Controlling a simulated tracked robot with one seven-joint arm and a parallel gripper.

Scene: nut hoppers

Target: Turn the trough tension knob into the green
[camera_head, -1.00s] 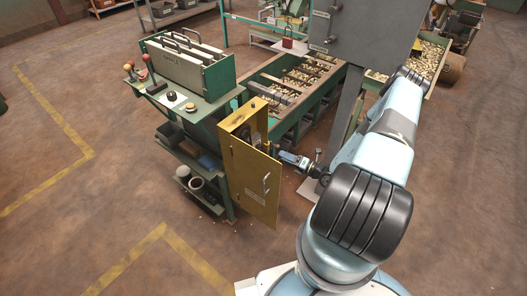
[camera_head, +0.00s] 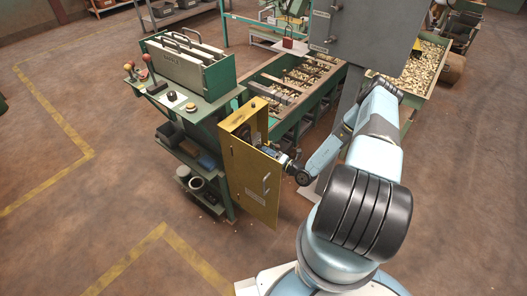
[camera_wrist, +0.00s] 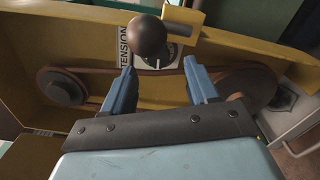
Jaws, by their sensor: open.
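The tension knob is a dark round ball (camera_wrist: 147,37) at the upper middle of the wrist view. It stands in front of a white plate (camera_wrist: 124,47) lettered "TENSION". The knob covers part of the plate's scale, and I cannot make out a green zone. My gripper (camera_wrist: 160,72) is open, with its two blue fingers pointing toward the knob. The knob appears just beyond the fingertips, with nothing held between them. In the head view, my gripper (camera_head: 272,153) is at the opening of the yellow cabinet (camera_head: 238,118), partly hidden by its open door (camera_head: 252,182).
Inside the cabinet, a belt (camera_wrist: 160,72) runs between a left pulley (camera_wrist: 62,88) and a right pulley (camera_wrist: 250,84), behind the fingers. A green bench (camera_head: 205,105) stands left of the cabinet. The nut trough (camera_head: 300,85) lies behind it. Open floor lies in front.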

